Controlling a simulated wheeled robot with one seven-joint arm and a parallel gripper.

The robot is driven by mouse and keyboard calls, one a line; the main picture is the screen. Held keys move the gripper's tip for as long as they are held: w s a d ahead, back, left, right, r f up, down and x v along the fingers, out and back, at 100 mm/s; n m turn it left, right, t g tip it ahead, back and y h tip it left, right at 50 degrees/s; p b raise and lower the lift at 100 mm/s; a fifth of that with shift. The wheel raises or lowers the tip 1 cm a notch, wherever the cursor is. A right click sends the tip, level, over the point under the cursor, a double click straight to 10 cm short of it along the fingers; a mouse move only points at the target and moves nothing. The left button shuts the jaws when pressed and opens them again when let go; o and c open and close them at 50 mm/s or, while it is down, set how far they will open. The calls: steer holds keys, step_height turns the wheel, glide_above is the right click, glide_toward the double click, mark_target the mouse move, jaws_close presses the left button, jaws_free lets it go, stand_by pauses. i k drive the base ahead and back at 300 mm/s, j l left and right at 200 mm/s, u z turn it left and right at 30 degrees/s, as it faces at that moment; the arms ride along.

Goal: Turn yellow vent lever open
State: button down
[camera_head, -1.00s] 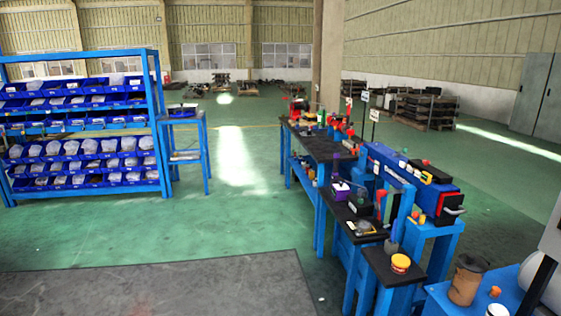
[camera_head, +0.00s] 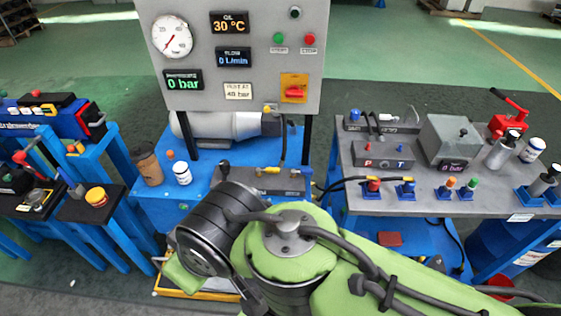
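Small yellow parts show on the blue bench behind my arm. One is at the top of the motor's right end, a yellow fitting (camera_head: 271,108). Another is a yellow part (camera_head: 268,170) on the dark grey block (camera_head: 285,182). I cannot tell which of these is the vent lever, or its angle. My green and dark grey arm crosses the lower middle of the view, in front of the block. My gripper's fingertips do not show.
A grey panel (camera_head: 240,60) with gauge, displays and red switch stands above the motor (camera_head: 225,126). A brown jug (camera_head: 147,164) and white bottle (camera_head: 182,173) stand left. A grey bench (camera_head: 450,180) with hoses and connectors stands right. Another blue stand (camera_head: 100,205) is far left.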

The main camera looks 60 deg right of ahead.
mark_target(268, 169)
steer(key=z, duration=1.8)
steer(key=l+u, duration=0.4)
steer(key=l, duration=0.3)
steer(key=l+u, duration=0.4)
steer(key=l, duration=0.35)
steer(key=k, duration=0.05)
